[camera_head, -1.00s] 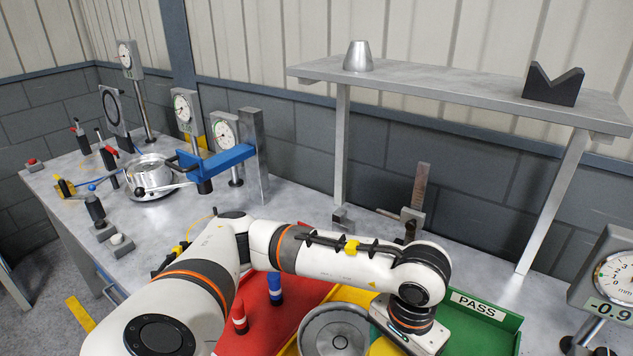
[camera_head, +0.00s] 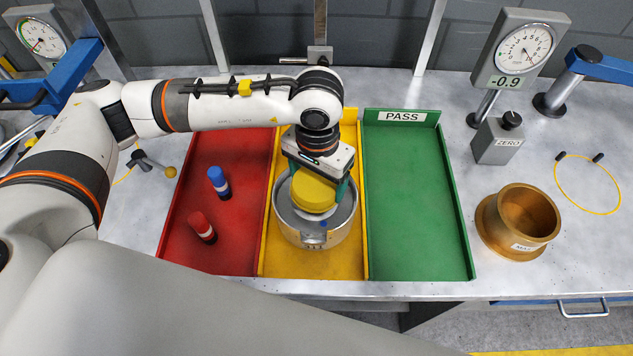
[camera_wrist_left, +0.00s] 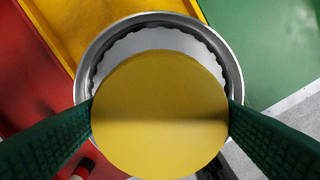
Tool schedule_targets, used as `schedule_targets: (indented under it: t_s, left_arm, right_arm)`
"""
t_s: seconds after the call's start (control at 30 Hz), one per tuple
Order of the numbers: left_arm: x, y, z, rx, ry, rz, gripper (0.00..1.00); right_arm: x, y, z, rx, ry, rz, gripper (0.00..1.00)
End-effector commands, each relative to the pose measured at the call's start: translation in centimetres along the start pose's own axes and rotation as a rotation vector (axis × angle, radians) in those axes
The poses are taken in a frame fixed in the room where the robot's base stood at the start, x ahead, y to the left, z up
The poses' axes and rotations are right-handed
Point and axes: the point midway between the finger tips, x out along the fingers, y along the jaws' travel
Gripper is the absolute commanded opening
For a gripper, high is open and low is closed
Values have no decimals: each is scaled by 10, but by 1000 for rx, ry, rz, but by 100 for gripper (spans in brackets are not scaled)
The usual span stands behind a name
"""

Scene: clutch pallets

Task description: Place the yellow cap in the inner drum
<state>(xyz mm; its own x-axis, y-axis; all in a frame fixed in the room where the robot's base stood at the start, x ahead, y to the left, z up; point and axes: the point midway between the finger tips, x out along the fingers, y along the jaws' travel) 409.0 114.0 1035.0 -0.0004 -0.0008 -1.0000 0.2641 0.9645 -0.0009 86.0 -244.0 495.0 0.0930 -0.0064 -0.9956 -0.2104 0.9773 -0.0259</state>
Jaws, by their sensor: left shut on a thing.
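The yellow cap (camera_head: 313,192) is between the green fingers of my left gripper (camera_head: 316,184), which is shut on it. A round silver metal drum (camera_head: 318,239) stands in the yellow tray, and the cap is over its opening. In the left wrist view the cap (camera_wrist_left: 160,115) covers much of the drum, whose bright rim (camera_wrist_left: 128,27) and toothed inner edge show around the far side. The cap looks slightly off the drum's centre. I cannot tell whether the cap touches anything inside. My right gripper is not in view.
The red tray (camera_head: 240,240) holds a blue-white plug (camera_head: 219,182) and a red-white plug (camera_head: 201,226). The green PASS tray (camera_head: 415,200) is empty. A brass cup (camera_head: 520,222), a ZERO block (camera_head: 497,141) and a dial gauge (camera_head: 520,50) stand at right.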

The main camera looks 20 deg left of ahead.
Motion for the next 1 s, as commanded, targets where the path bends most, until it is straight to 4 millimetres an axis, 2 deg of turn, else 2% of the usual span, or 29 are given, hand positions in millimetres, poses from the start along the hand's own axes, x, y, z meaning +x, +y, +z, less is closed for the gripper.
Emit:
schedule_targets:
  t_s: [0.2,0.37,0.53,0.57,0.67,1.0]
  left_arm:
    - [28,0,-1,-1,4,1,58]
    - [32,0,-1,0,1,1,58]
    - [34,0,-1,0,1,1,58]
    - [33,0,-1,0,1,1,83]
    - [33,0,-1,0,1,1,100]
    - [28,0,0,0,-2,0,100]
  right_arm:
    - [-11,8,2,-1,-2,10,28]
    - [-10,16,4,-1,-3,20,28]
    - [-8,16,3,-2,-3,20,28]
    - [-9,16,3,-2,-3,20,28]
    - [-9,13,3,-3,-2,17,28]
    - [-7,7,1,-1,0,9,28]
